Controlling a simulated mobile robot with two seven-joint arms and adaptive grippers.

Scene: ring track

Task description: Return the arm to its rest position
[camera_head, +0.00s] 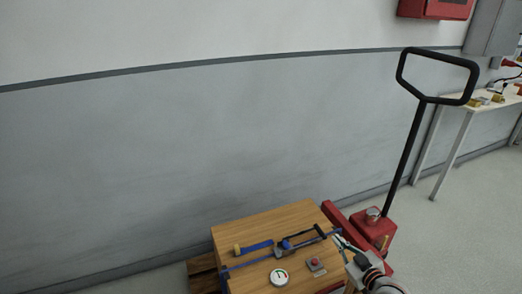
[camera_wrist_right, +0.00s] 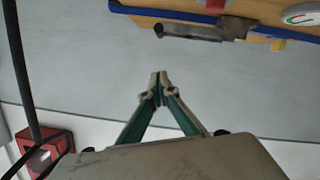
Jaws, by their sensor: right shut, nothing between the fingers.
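My right gripper (camera_head: 339,241) is at the right edge of a wooden-topped table (camera_head: 238,232) in the head view. In the right wrist view, the gripper (camera_wrist_right: 157,80) has its two green-sided fingers together at the tips, with nothing between them. A blue rail (camera_head: 250,263) runs across the tabletop, with a dark handled piece (camera_head: 305,242) by it. The rail (camera_wrist_right: 145,12) also shows at the top of the wrist view, apart from the fingertips. My left gripper is not in view.
A round gauge (camera_head: 279,277) and a small box with a red button (camera_head: 315,265) are on the table. A red pallet jack (camera_head: 375,228) with a tall black handle (camera_head: 404,150) stands close on the right. A white bench (camera_head: 455,104) is farther back. A grey wall is behind.

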